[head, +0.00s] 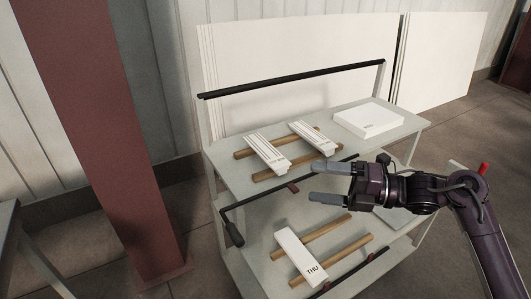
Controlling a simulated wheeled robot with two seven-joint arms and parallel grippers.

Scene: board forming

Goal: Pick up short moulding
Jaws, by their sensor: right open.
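Two short white ribbed mouldings lie on wooden dowels on the upper shelf of a grey cart in the head view: a left moulding (267,153) and a right moulding (314,137). My right gripper (318,181) comes in from the right. Its two grey fingers are spread apart with nothing between them. In the picture it is just below and right of the mouldings, near the shelf's front edge, apart from both. My left gripper is not in view.
A white box (368,120) sits on the upper shelf's right side. A white block marked THU (300,257) rests on dowels on the lower shelf. A black rail (290,79) runs along the back. A red-brown column (112,130) stands left of the cart (222,170).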

